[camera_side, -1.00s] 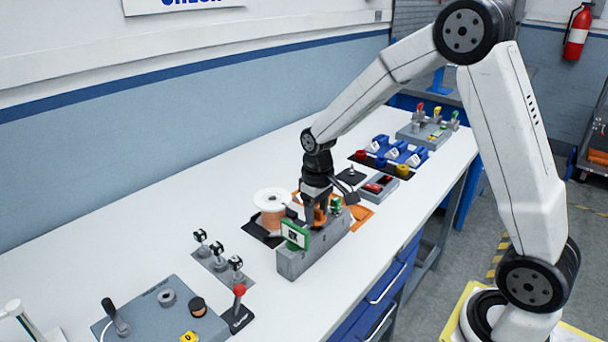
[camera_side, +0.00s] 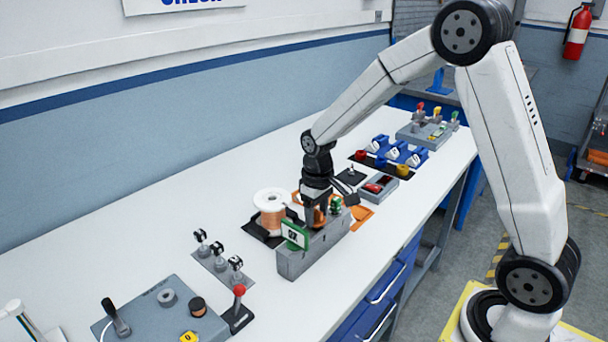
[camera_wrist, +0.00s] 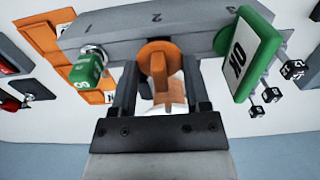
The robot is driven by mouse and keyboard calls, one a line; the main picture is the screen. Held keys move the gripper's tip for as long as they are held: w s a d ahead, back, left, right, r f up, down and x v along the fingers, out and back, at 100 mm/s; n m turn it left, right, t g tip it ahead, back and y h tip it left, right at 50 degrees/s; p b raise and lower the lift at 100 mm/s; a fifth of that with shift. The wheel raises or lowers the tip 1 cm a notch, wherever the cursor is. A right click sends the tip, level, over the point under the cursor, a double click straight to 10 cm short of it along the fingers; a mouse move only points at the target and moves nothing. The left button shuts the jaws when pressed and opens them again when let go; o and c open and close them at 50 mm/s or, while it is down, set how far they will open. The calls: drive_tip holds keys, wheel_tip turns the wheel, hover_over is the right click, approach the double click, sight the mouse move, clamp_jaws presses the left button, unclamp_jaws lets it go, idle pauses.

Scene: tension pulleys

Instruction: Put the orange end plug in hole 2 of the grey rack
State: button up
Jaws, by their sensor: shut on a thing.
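The grey rack (camera_side: 300,262) stands on the white bench in the side view. Its top edge shows in the wrist view (camera_wrist: 205,18), with numbers 1, 2 and 3 on it. My gripper (camera_wrist: 160,80) is shut on the orange end plug (camera_wrist: 157,60), which sits between the two fingers in front of the number 2. In the side view my gripper (camera_side: 316,220) points down at the rack's top, and the orange plug (camera_side: 320,215) shows only in part. The hole under the plug is hidden, so I cannot tell how far in the plug is.
A green plug (camera_wrist: 86,68) stands at the rack's end near number 1. A green and white tag (camera_wrist: 250,52) stands near number 3. A copper wire spool (camera_side: 271,212) is close behind the rack.

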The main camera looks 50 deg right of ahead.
drive_tip(key=shift+f, duration=1.15)
idle(0.7)
drive_tip(key=o, duration=1.3)
drive_tip(key=shift+r, duration=3.9)
drive_tip(key=s+a+f+t, duration=0.1)
drive_tip(key=s, duration=0.3)
drive_tip(key=s+a+f, duration=0.2)
drive_tip(key=s, duration=0.3)
drive_tip(key=s+a+f+t, duration=0.1)
drive_tip(key=s+a, duration=0.1)
drive_tip(key=s, duration=0.2)
drive_tip(key=shift+s+f+t, duration=0.2)
drive_tip(key=shift+f+t, duration=0.05)
drive_tip(key=shift+t, duration=0.05)
